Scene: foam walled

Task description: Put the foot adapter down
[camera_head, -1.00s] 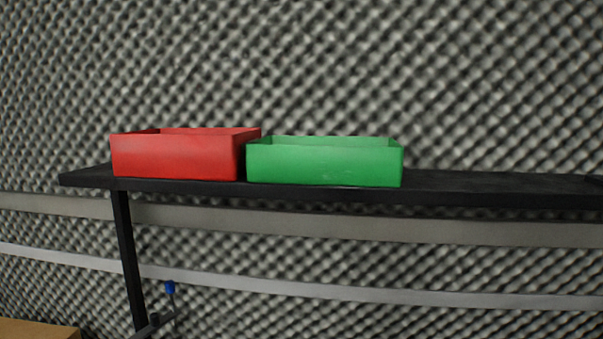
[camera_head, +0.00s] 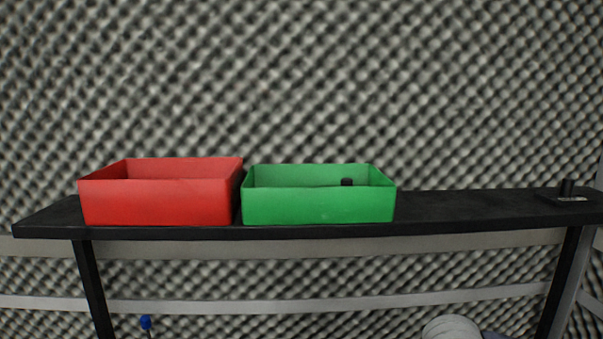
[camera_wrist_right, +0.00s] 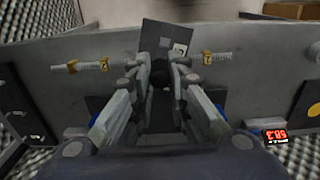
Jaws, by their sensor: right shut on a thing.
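In the right wrist view my right gripper (camera_wrist_right: 160,76) is shut on a dark thing, taken as the foot adapter (camera_wrist_right: 168,36). A dark flat plate with a small pale label shows just beyond the fingertips. Its lower part is hidden between the fingers. In the head view a similar black piece (camera_head: 567,190), with a flat base and a short upright post, stands at the shelf's right end. A small dark top (camera_head: 347,182) shows inside the green box (camera_head: 318,207). My left gripper is in neither view.
The red box (camera_head: 160,202) stands left of the green box on the black shelf (camera_head: 460,207). The shelf is clear between the green box and the right-end piece. The wrist view shows a grey surface with yellow-tagged tubes (camera_wrist_right: 205,58) and a red digital display (camera_wrist_right: 275,134).

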